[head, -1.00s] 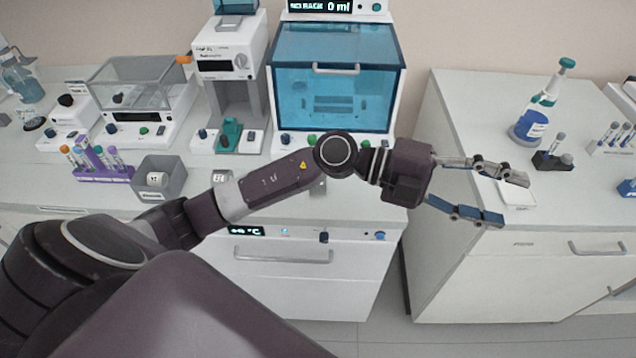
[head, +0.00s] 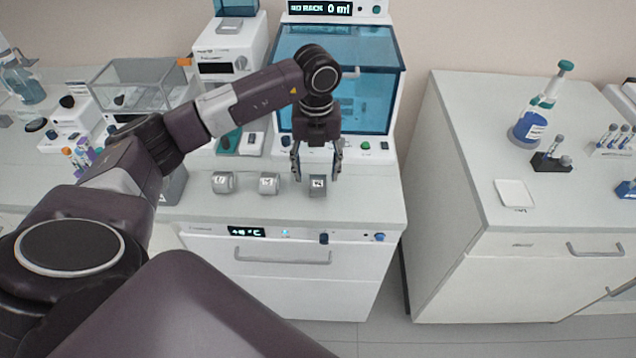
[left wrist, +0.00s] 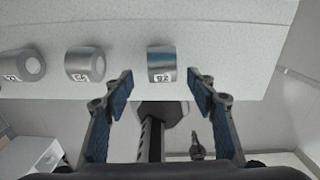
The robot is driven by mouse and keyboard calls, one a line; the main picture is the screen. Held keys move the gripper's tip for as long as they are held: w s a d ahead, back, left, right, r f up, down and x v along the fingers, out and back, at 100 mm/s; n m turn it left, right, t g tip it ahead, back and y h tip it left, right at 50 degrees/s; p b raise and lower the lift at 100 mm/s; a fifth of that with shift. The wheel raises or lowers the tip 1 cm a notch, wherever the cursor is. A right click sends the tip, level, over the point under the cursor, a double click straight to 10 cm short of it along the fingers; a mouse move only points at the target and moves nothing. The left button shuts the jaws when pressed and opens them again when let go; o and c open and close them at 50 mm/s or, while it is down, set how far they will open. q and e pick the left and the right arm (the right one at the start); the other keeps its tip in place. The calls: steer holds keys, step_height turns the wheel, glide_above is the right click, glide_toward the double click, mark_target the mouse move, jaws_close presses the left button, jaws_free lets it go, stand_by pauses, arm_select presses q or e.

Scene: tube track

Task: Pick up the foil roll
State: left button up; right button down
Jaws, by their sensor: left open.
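Three short silver rolls with small labels stand in a row on the counter in the head view: a left roll (head: 223,183), a middle roll (head: 269,184) and a right roll (head: 317,187). The left wrist view also shows the left roll (left wrist: 22,66), the middle roll (left wrist: 84,65) and the right roll (left wrist: 161,60). My left gripper (head: 317,177) points down at the right roll, open and empty. In the left wrist view that roll lies just beyond my open fingertips (left wrist: 160,78), lined up with the gap. My right gripper is out of view.
The counter (head: 370,205) has its front edge close to the rolls. A blue-windowed machine (head: 375,100) stands right behind my gripper. A grey bin (head: 172,188) is partly hidden by my arm. Another bench (head: 480,150) lies right, across a gap.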

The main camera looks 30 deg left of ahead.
mark_target(318, 180)
arm_select(q)
step_height(318, 180, down, 4)
steer(key=shift+w+d+f+p, duration=0.1)
steer(key=shift+f+p, duration=0.05)
steer(key=shift+p, duration=0.9)
steer(key=shift+f, duration=0.35)
steer(key=shift+c, duration=0.6)
steer(key=c, duration=1)
steer(key=shift+c, duration=0.8)
steer(key=shift+r, duration=0.15)
